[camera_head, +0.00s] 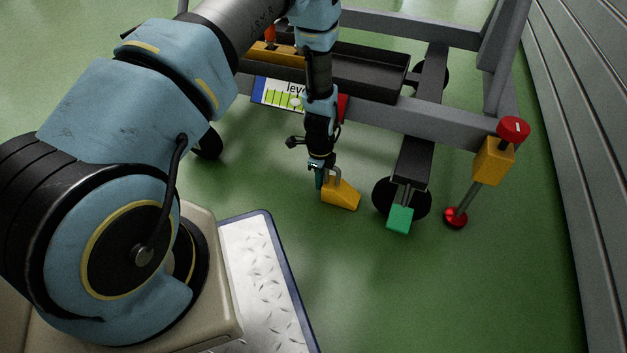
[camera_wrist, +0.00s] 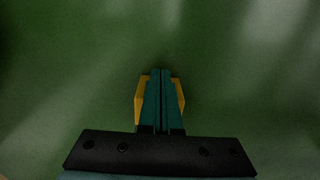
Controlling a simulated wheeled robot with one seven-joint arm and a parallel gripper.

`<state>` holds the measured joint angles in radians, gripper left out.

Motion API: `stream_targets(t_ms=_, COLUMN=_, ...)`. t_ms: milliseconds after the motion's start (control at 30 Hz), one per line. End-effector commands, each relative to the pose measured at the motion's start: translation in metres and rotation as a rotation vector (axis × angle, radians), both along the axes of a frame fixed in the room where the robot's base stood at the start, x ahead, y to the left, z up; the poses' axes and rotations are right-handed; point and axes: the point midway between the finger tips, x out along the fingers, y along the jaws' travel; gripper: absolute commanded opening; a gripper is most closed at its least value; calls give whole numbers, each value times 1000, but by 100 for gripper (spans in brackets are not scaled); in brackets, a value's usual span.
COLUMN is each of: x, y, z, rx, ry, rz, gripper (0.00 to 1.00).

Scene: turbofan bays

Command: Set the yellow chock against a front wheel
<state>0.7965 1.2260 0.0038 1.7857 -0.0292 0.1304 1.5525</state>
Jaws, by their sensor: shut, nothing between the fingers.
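The yellow chock (camera_head: 341,195) sits on the green floor, left of a black front wheel (camera_head: 382,195) of the grey stand, with a gap of floor between them. My gripper (camera_head: 319,184) is at the chock's left end, pointing down, its teal fingers shut and empty. In the wrist view the shut fingers (camera_wrist: 160,78) cover the middle of the chock, and yellow edges of the chock (camera_wrist: 139,105) show on both sides of them. I cannot tell whether the fingers touch the chock.
A green block (camera_head: 400,219) is at the front of that wheel. A jack with a red knob (camera_head: 513,129) and red foot (camera_head: 455,218) stands to the right. The stand's grey beam (camera_head: 380,113) and a label plate (camera_head: 279,94) are close behind my arm. Floor in front is clear.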

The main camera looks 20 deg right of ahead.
Motion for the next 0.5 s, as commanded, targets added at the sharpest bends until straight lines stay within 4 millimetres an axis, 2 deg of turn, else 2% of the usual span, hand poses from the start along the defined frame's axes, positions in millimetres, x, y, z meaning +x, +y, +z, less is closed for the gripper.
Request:
stream_targets(t_ms=333, x=-3, y=-3, z=2, rx=0, ry=0, rz=-2, gripper=0)
stream_targets(t_ms=500, x=-25, y=-27, z=4, rx=0, ry=0, rz=-8, gripper=0)
